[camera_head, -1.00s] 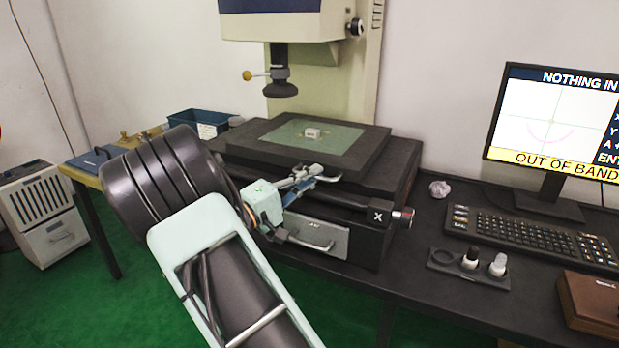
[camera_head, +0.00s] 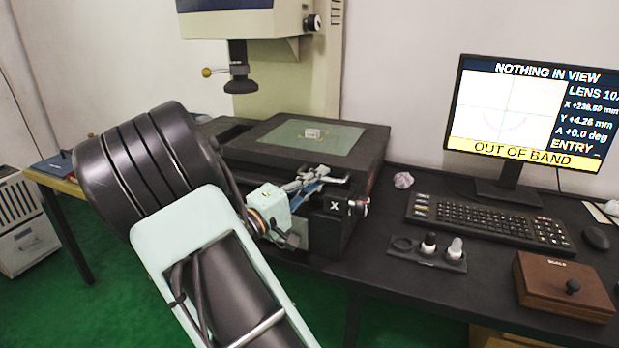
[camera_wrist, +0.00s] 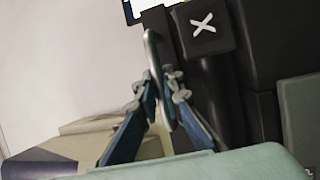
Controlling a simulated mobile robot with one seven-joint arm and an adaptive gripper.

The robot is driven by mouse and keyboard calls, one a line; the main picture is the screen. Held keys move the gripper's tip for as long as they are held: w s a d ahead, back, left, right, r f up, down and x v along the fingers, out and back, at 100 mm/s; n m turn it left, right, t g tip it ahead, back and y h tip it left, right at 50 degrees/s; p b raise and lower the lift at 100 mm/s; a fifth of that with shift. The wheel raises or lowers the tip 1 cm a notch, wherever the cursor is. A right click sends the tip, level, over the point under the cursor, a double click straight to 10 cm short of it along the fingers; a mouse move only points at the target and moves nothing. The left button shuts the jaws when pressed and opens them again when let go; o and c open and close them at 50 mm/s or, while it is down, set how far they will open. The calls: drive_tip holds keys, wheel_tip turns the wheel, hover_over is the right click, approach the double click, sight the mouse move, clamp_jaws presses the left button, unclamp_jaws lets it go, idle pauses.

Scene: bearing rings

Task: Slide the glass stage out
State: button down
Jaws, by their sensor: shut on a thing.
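The glass stage (camera_head: 273,146) is a dark plate with a green glass pane (camera_head: 293,131), on the black base of the measuring machine. A small pale block (camera_head: 312,133) sits on the glass. My gripper (camera_head: 328,177) is at the stage's front, just above the X knob (camera_head: 358,205). In the wrist view, the blue fingers of my gripper (camera_wrist: 160,88) are closed around a thin silver handle (camera_wrist: 150,45) beside the dark block marked X (camera_wrist: 203,24). The handle's attachment is not clear.
The machine's lens (camera_head: 240,86) hangs over the back left of the stage. A crumpled paper ball (camera_head: 403,180) lies near the stage's right side.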

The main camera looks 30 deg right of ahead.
drive_tip(key=shift+s+d+f, duration=0.1)
drive_tip(key=shift+s, duration=0.05)
drive_tip(key=c, duration=2)
unclamp_jaws()
drive_tip(key=v, duration=1.2)
